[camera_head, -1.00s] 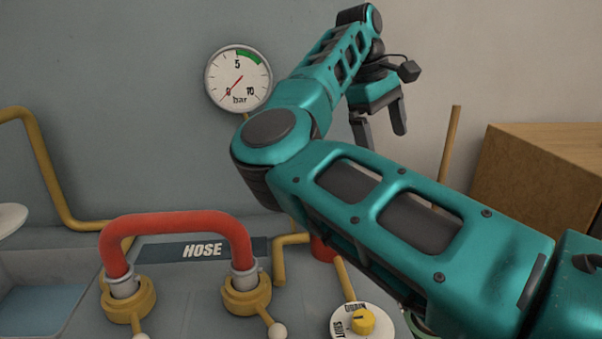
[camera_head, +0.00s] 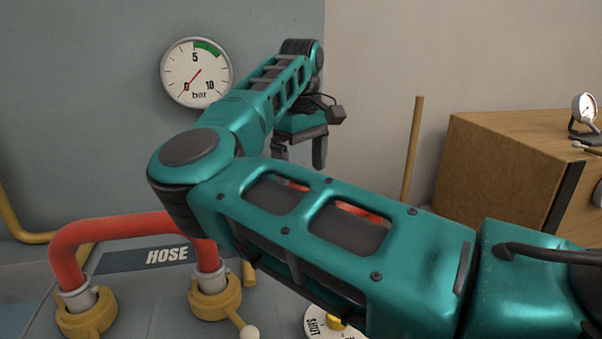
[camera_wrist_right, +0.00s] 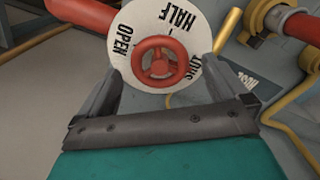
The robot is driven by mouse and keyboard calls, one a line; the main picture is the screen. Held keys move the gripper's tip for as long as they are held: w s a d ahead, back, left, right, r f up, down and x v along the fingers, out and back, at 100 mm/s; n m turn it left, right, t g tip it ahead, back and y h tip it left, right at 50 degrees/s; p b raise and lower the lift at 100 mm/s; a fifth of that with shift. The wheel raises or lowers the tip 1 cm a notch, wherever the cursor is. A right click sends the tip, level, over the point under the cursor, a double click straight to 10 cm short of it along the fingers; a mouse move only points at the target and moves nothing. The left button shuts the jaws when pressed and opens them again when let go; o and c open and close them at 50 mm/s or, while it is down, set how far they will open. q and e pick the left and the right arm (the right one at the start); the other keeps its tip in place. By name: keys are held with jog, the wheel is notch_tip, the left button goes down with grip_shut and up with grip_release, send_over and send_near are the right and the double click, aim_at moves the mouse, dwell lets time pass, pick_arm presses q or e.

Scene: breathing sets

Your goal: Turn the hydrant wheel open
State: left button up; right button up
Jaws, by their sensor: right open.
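The hydrant wheel (camera_wrist_right: 160,62) is a small red handwheel in the right wrist view. A round white dial (camera_wrist_right: 128,22) behind it is marked OPEN, HALF and SHUT. My right gripper (camera_wrist_right: 157,78) is open, with one finger towards each side of the wheel; I cannot tell whether either finger touches it. In the head view my right gripper (camera_head: 300,155) points down behind my own arm. The arm hides the wheel's area there; only bits of red (camera_head: 365,212) show through its openings. My left gripper is out of view.
A pressure gauge (camera_head: 196,73) on the wall has its needle near 0. A red hose (camera_head: 120,230) arches between two yellow fittings beside a HOSE label (camera_head: 167,255). A SHUT-marked white dial (camera_head: 318,325) is at the bottom. A wooden box (camera_head: 500,180) stands at right.

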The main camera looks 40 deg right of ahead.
jog(key=shift+f, duration=0.7)
jog(key=shift+c, duration=0.5)
jog(key=c, duration=0.9)
jog(key=shift+c, duration=0.2)
